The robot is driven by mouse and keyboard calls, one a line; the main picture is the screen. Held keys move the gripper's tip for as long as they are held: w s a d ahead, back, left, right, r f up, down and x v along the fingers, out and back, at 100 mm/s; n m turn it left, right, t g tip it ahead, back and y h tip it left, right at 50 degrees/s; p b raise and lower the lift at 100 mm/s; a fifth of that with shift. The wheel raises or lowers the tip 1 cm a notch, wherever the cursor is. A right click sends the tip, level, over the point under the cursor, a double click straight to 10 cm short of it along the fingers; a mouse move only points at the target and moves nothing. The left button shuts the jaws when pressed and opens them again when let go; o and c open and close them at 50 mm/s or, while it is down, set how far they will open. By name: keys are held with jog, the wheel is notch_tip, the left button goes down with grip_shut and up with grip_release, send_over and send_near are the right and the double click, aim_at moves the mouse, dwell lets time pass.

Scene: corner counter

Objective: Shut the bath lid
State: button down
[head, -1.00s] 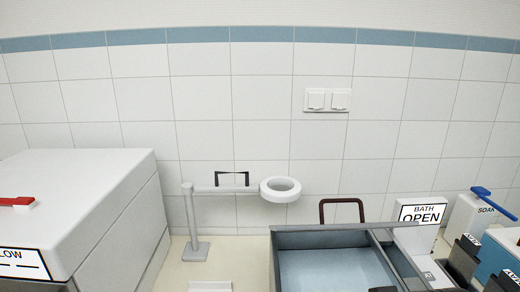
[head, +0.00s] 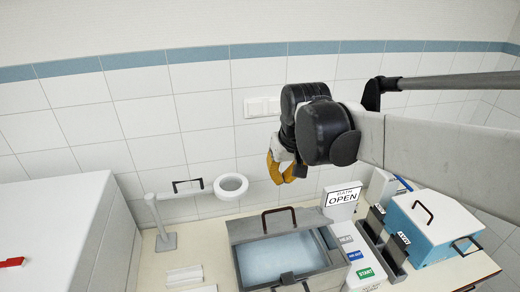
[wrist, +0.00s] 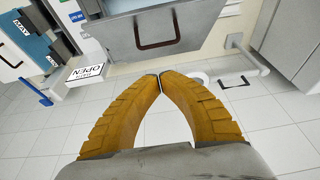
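The bath (head: 240,270) is a grey box on the counter with pale blue water showing inside. Its grey lid (head: 250,226) stands raised along the bath's back edge, with a dark red-brown handle (head: 280,210) at its top. In the wrist view the lid (wrist: 190,30) and its handle (wrist: 157,42) are at the top, beyond my fingertips. A sign (head: 343,197) reads BATH OPEN. My gripper (head: 281,180) hangs above and behind the lid, apart from it. In the wrist view its yellow fingers (wrist: 160,74) meet at the tips, with nothing between them.
A white ring on a post (head: 231,186) stands left of the lid, near the wall. A large white box (head: 60,230) is at the far left.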

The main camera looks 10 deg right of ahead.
jog(key=s+p+x, duration=0.1)
jog(key=x, duration=1)
jog(key=shift+f, duration=0.45)
jog(key=shift+s, duration=0.15)
